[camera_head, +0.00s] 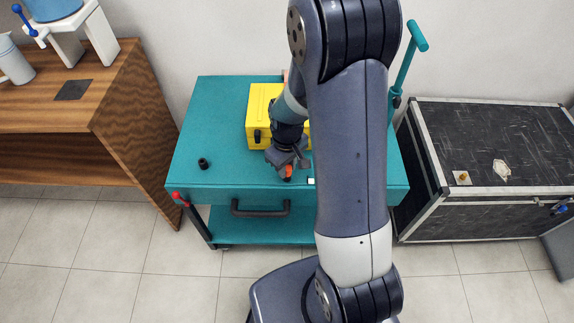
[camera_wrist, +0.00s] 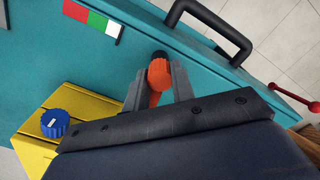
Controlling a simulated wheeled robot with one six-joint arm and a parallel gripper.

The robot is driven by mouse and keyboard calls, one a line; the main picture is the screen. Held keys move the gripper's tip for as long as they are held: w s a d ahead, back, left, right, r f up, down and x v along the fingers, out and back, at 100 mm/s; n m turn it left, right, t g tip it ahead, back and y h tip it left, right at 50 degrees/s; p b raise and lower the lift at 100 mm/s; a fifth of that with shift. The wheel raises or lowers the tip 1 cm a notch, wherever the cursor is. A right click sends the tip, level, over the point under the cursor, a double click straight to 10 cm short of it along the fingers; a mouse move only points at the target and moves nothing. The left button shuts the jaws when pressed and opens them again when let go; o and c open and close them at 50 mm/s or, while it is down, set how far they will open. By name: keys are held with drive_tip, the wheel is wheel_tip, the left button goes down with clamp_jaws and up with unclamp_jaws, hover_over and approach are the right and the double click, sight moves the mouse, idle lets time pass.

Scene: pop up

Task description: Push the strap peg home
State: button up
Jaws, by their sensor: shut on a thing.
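An orange, round-headed piece (camera_wrist: 159,73), which looks like the strap peg, is between the two grey fingers of my gripper (camera_wrist: 158,80) in the wrist view. The fingers are shut on it. A dark round part (camera_wrist: 160,55) shows just beyond its head; whether the two touch I cannot tell. In the head view, the orange piece (camera_head: 288,172) shows at my gripper's tip, over the teal cart top (camera_head: 230,178) in front of the yellow box (camera_head: 260,103). Any strap or hole at the peg is hidden by the fingers.
A small black cylinder (camera_head: 203,163) stands on the cart's left part. A black handle (camera_head: 260,208) and a red lever (camera_head: 178,198) are at the cart's front. A wooden bench (camera_head: 120,90) stands left, a black case (camera_head: 500,140) right.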

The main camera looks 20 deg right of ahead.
drive_tip(key=o, duration=1.1)
drive_tip(key=shift+c, duration=0.2)
drive_tip(key=shift+r, duration=0.1)
wheel_tip(320, 180, up, 11)
drive_tip(key=shift+p, duration=0.35)
drive_tip(key=shift+f, duration=0.25)
wheel_tip(320, 180, down, 11)
drive_tip(key=shift+b, duration=0.35)
drive_tip(key=shift+r+p, duration=0.4)
drive_tip(key=shift+r, duration=0.3)
